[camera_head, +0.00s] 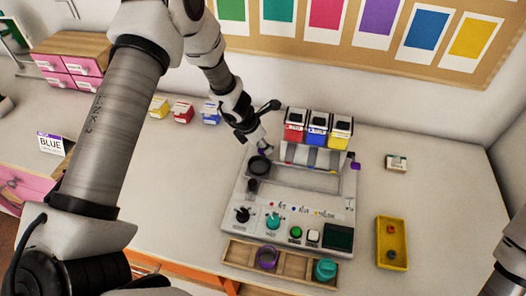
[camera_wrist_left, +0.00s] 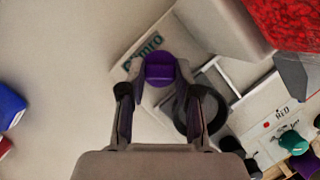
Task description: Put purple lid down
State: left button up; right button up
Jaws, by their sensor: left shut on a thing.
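My left gripper (camera_head: 262,128) is over the back left corner of the grey machine (camera_head: 234,196). In the left wrist view its fingers (camera_wrist_left: 160,85) are shut on a small purple lid (camera_wrist_left: 160,67) at the fingertips. Behind the lid is the machine's lettered corner, and a dark round ring is partly covered by the right finger. I cannot tell whether the lid touches the machine.
Red, blue and yellow hoppers (camera_head: 318,128) stand at the machine's back. A wooden tray (camera_head: 293,268) in front holds a purple ring (camera_head: 267,257) and a teal jar (camera_head: 325,269). A yellow tray (camera_head: 391,264) lies right. Small yellow, red and blue boxes (camera_head: 183,111) stand back left. Right tabletop is mostly clear.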

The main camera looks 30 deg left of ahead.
pick_arm(q)
jog(key=shift+s, duration=0.1)
jog(key=shift+f, duration=0.25)
jog(key=o, duration=0.6)
jog(key=shift+r+p, duration=0.35)
jog(key=shift+r, duration=0.15)
jog(key=p+v, duration=0.5)
jog(key=v, duration=0.6)
jog(key=shift+s+r+p, duration=0.15)
jog(key=shift+p, duration=0.2)
jog(key=shift+a, duration=0.1)
